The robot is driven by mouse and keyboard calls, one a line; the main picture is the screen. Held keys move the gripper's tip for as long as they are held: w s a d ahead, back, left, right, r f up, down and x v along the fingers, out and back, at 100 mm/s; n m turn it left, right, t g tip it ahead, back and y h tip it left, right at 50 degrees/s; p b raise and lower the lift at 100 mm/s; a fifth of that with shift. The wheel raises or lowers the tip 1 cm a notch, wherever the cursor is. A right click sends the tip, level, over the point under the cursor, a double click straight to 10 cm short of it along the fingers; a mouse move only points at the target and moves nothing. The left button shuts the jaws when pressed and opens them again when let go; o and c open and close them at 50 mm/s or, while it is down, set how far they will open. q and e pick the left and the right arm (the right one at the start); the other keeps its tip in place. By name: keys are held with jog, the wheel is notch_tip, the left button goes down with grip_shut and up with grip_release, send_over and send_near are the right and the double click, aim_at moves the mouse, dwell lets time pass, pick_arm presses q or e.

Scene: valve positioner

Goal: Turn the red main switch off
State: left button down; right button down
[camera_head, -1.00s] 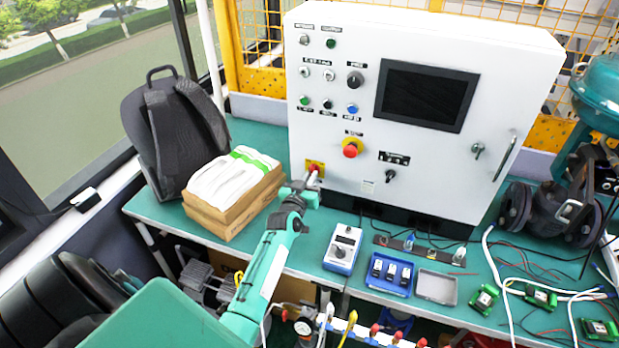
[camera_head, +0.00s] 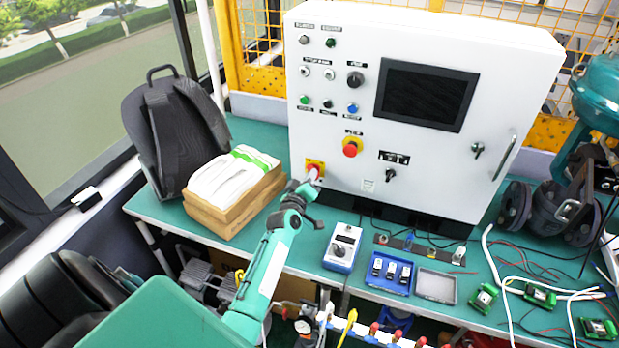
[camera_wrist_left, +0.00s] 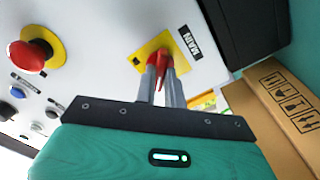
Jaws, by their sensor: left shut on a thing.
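The red main switch (camera_wrist_left: 163,66) sits on a yellow plate (camera_wrist_left: 147,51) labelled MAIN, low on the left of the white control cabinet (camera_head: 330,130). In the head view the switch's yellow and red plate (camera_head: 314,166) shows just above my left gripper (camera_head: 313,177). In the left wrist view my left gripper (camera_wrist_left: 162,72) is shut on the switch's red handle, which stands between the two grey fingertips. The fingers partly hide the handle. My right gripper is not in view.
A red emergency button (camera_head: 350,149) on yellow sits to the right of the switch. A cardboard box (camera_head: 235,205) with white cloths stands left of my gripper. A blue-white meter (camera_head: 342,248) and blue tray (camera_head: 390,273) lie on the green bench.

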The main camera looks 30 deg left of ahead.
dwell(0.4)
pick_arm(q)
jog(key=c, duration=1.5)
grip_release()
jog(key=shift+b+v, duration=1.45)
jog(key=shift+v, duration=5.5)
jog(key=shift+a, duration=0.1)
